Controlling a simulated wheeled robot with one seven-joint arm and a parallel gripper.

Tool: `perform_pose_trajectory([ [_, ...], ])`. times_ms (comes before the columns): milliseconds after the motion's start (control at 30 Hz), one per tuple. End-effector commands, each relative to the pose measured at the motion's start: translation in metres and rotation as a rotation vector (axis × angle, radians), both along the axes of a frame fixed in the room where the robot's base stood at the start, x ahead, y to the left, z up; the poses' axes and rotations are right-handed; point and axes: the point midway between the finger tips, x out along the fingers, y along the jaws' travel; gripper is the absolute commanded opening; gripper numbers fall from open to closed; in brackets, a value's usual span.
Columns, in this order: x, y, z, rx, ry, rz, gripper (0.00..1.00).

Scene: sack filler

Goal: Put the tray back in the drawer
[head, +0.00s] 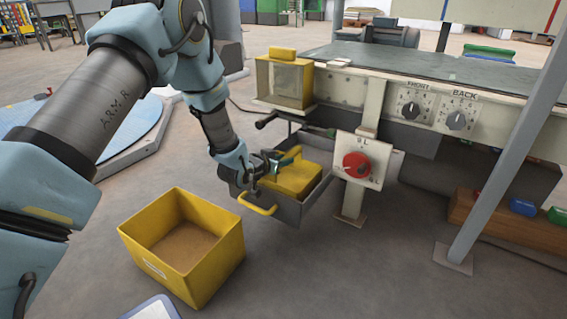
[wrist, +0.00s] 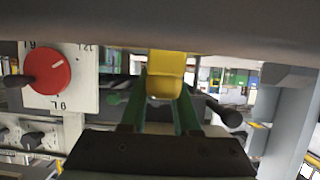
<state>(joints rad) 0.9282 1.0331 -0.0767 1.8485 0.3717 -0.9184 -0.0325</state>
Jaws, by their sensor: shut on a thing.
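The yellow tray (head: 300,178) is at the open grey drawer (head: 318,196) under the machine in the head view. It appears to be inside or just over the drawer; I cannot tell whether it rests on the floor of the drawer. The drawer has a yellow handle (head: 259,204) on its front. My gripper (head: 284,158) reaches down over the drawer and is shut on a part of the tray. In the wrist view, my green fingers (wrist: 162,98) have a yellow part of the tray (wrist: 166,72) between them. The tray's underside is hidden.
An open yellow bin (head: 217,249) with brown contents stands on the floor in front of the drawer. A panel with a red knob (head: 356,165) is right of the drawer. A yellow clear-fronted box (head: 284,83) and dark lever (head: 266,120) are above it. Floor right of the bin is clear.

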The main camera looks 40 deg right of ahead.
Motion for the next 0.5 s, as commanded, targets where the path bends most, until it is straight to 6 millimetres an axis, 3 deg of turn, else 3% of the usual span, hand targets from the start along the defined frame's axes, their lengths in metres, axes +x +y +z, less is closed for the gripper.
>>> perform_pose_trajectory([
  [200,0.0000,-0.0002,-0.0029,-0.001,0.000,0.000,0.00],
  [233,-0.0002,0.0000,-0.0022,0.000,0.000,0.000,0.33],
  [500,-0.0002,0.0000,-0.0019,0.000,0.000,0.000,0.60],
])
